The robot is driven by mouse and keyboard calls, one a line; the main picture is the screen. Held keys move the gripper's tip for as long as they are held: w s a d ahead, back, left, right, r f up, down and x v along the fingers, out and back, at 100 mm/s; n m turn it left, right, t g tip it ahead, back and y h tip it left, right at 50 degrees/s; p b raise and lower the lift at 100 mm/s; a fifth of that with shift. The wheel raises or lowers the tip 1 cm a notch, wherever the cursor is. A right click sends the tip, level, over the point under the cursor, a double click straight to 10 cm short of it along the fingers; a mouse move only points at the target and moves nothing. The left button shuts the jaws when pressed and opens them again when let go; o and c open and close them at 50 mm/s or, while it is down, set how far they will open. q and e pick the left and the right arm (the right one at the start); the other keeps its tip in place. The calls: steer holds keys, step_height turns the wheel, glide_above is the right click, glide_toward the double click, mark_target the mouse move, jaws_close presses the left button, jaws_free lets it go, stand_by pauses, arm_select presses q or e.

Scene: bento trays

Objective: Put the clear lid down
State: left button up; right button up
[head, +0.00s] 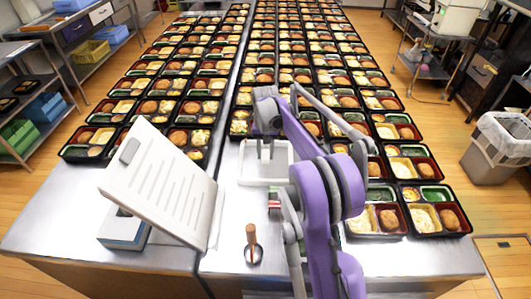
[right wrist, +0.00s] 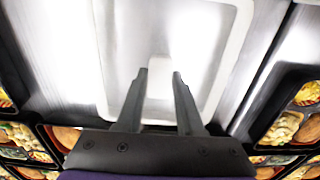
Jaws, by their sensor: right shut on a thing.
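The clear lid (head: 267,182), with a pale rim, is on or just above the steel table (head: 225,262), in front of the rows of bento trays. I cannot tell whether it touches the table. My right gripper (head: 265,150) comes down over the lid's middle and is shut on its small pale handle. In the right wrist view, my right gripper (right wrist: 160,76) has its two fingertips on either side of the handle, and the lid (right wrist: 235,45) spreads around them. My left gripper is not in view.
Filled bento trays (head: 189,140) stand in long rows behind and to the right. A tilted white board (head: 160,190) stands at the left. A ladle with a wooden handle (head: 251,234) lies in front of the lid. Bare steel shows around the ladle.

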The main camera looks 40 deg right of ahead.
mark_target(265, 155)
steer(key=shift+f, duration=0.1)
steer(key=o, duration=1)
steer(key=shift+o, duration=0.2)
step_height(265, 155, up, 12)
steer(key=shift+p, duration=0.45)
